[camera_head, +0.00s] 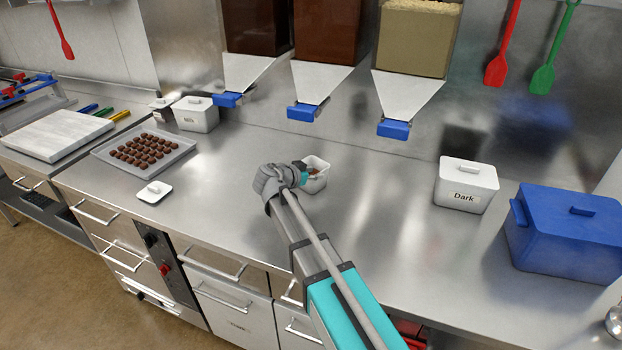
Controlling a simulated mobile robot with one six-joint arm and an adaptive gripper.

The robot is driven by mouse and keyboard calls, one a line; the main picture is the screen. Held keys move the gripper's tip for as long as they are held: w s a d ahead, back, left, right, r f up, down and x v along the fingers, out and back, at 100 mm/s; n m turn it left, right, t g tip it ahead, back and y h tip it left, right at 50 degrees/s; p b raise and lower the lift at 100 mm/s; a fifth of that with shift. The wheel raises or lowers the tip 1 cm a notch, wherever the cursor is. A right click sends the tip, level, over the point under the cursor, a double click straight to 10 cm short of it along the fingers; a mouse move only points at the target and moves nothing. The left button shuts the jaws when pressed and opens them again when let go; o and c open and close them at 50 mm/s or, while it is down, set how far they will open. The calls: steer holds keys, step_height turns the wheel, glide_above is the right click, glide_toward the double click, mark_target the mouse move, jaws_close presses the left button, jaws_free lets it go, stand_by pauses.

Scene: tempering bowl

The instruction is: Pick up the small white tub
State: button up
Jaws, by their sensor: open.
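The small white tub (318,184) stands uncovered on the steel counter, in the middle of the head camera view. Something brown shows inside it. My gripper (306,174) is at the tub's left side, with its tip over or against the rim. The gripper's wrist hides part of the tub's left side. My gripper is open. I cannot tell whether the fingers touch the tub.
A white lid (154,192) lies on the counter at left, near a tray of chocolates (183,155). A white "Dark" tub (466,186) and a blue bin (565,235) stand at right. Hoppers with blue gates (302,112) hang behind.

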mark_target(329, 171)
steer(key=x, duration=0.1)
steer(key=b+x, duration=0.1)
steer(key=x, duration=0.1)
steer(key=shift+f, duration=0.3)
steer(key=shift+b+x, duration=0.35)
steer(key=shift+x, duration=0.45)
steer(key=shift+r, duration=0.15)
jaws_close()
